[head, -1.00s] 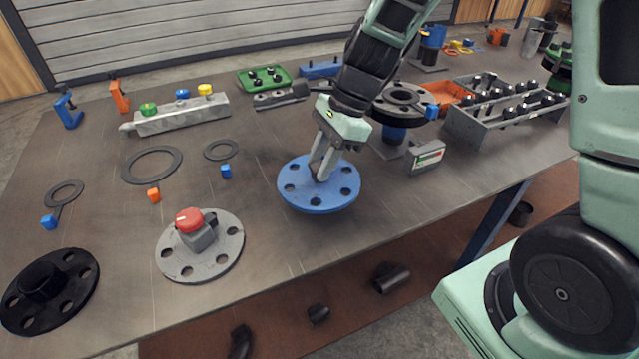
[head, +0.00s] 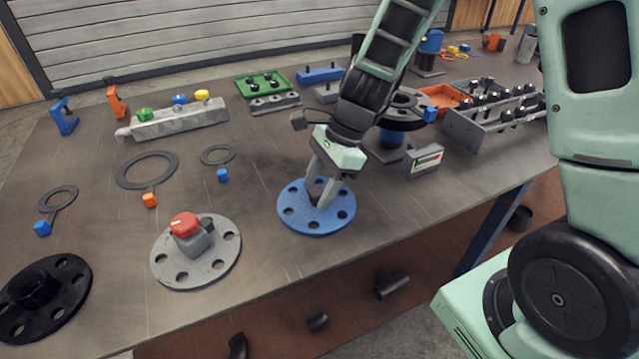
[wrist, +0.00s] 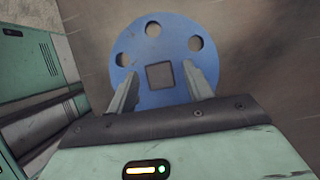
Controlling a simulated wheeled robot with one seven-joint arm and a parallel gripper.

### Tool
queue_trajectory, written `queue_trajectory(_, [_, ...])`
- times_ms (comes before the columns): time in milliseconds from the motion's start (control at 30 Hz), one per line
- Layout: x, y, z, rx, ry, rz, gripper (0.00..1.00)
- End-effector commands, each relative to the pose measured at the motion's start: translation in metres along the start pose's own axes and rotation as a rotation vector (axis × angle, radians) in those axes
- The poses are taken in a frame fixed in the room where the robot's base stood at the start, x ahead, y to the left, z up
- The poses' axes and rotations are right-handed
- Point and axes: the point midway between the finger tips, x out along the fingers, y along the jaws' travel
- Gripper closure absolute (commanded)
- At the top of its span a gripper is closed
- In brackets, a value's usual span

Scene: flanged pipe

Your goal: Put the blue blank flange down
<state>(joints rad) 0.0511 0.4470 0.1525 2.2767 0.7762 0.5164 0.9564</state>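The blue blank flange (head: 290,212) lies flat on the table near its front edge, right of the grey flange with the red knob. My gripper (head: 320,195) is over the flange's centre, pointing down. In the wrist view, my gripper's fingers (wrist: 160,80) stand apart on either side of the block, with blue disc (wrist: 128,78) showing in the gaps. The flange's near half is hidden by the gripper body in that view.
The grey flange with a red knob (head: 183,224) and a black flange (head: 70,278) lie to the left. Ring gaskets (head: 147,170) lie behind. The table's front edge is near.

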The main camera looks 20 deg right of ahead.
Motion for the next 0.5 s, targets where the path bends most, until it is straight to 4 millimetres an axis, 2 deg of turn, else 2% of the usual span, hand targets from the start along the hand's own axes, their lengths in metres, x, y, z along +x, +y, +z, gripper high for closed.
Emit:
queue_trajectory(333, [-0.006, 0.0, 0.002, -0.001, 0.0, -0.002, 0.49])
queue_trajectory(500, [-0.034, -0.001, 0.002, -0.001, 0.0, -0.006, 0.49])
